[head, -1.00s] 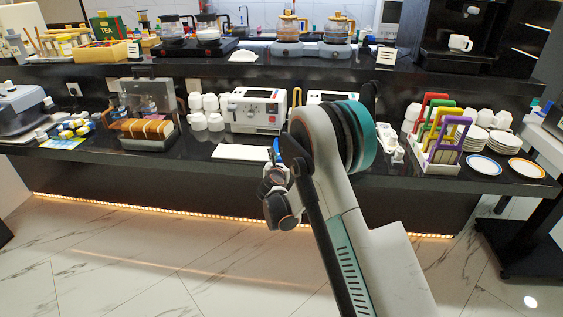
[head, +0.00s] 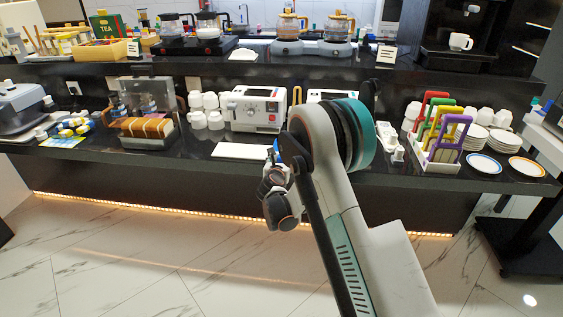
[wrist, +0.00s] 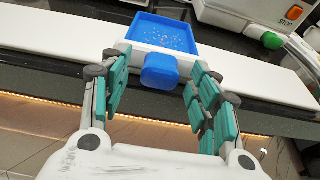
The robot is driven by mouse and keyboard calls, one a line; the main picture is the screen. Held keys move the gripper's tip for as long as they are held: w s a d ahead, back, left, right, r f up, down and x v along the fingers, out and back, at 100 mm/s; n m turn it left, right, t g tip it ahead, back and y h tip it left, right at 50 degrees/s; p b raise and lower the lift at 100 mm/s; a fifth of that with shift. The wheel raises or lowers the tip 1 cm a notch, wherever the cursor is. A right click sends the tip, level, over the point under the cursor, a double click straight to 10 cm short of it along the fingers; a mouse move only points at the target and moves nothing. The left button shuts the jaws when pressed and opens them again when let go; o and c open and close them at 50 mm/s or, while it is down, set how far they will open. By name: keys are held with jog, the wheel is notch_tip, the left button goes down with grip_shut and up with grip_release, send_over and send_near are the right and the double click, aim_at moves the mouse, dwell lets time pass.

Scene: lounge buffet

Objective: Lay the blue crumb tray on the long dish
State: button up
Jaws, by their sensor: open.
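The blue crumb tray (wrist: 162,32), a shallow square pan with specks in it and a blocky blue handle (wrist: 160,71), lies across the long white dish (wrist: 60,38) in the wrist view. The handle points toward me over the dish's near edge. My gripper (wrist: 160,78) is open, with its teal-padded fingers on either side of the handle and gaps at both sides. In the head view the long dish (head: 240,151) lies at the counter's front. My arm hides most of the tray there, and my gripper (head: 272,160) is partly hidden too.
A white toaster (head: 256,108) stands behind the dish; its body with a STOP button shows at upper right in the wrist view. A bread box (head: 147,128) stands to the left. A rack with coloured frames (head: 440,145) and plates stand to the right.

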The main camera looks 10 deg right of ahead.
jog(key=v, duration=1.1)
jog(key=shift+s, duration=0.3)
jog(key=s+d+r+m+g, duration=0.2)
jog(key=s+d+r+m, duration=0.2)
jog(key=s+r+m, duration=0.4)
jog(key=s+d+r+m+g, duration=0.2)
jog(key=s+d+r+m, duration=0.2)
jog(key=s+r+m, duration=0.35)
jog(key=s+a+m+g+y, duration=0.1)
jog(key=s+m+g+y, duration=0.2)
jog(key=s+m, duration=1.4)
jog(key=shift+s+a+y, duration=0.4)
jog(key=shift+s+y, duration=0.4)
jog(key=shift+s, duration=3.6)
